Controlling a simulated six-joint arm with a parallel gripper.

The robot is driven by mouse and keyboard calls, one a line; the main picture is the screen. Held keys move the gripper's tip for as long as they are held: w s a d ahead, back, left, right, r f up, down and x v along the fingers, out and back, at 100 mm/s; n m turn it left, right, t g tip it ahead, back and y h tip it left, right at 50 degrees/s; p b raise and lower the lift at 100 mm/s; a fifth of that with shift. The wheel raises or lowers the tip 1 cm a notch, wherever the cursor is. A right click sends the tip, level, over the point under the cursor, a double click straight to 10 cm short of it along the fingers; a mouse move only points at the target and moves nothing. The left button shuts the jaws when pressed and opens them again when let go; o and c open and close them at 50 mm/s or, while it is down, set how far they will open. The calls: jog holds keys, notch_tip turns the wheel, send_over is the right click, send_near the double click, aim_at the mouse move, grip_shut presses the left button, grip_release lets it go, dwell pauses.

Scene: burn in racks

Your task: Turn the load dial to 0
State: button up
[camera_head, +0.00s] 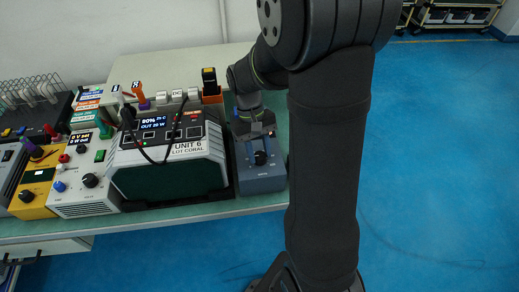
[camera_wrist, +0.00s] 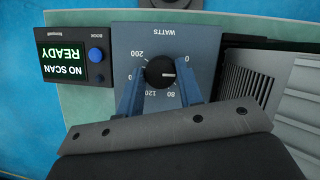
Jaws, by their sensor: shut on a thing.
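The load dial is a black round knob (camera_wrist: 160,72) on a blue-grey panel (camera_wrist: 205,40) marked WATTS, which appears upside down in the wrist view. Its white mark points right, below the 0 and above the 80, near where 40 would be. The scale shows 200 at upper left and 0 at upper right; fingers partly cover the side numbers. My gripper (camera_wrist: 161,79) has its blue fingers on either side of the knob and is shut on it. In the head view the knob (camera_head: 260,158) sits on the blue-grey load box (camera_head: 263,183), under my gripper (camera_head: 257,146).
The Unit 6 supply (camera_head: 165,180) with cables stands left of the load box. White (camera_head: 88,180) and yellow (camera_head: 38,187) instruments stand farther left. In the wrist view, a scanner display (camera_wrist: 68,54) reads NO SCAN READY, with a blue button (camera_wrist: 96,55) beside it.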

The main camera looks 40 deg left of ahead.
jog(key=n+t, duration=0.2)
jog(key=n, duration=0.3)
jog(key=shift+s+n, duration=0.15)
jog(key=shift+n, duration=0.15)
dwell(0.4)
jog(key=o, duration=1)
jog(key=v, duration=1.7)
jog(key=shift+s+a+r, duration=0.1)
jog(key=shift+s+a, duration=0.1)
jog(key=shift+a, duration=0.25)
jog(key=shift+h, duration=0.3)
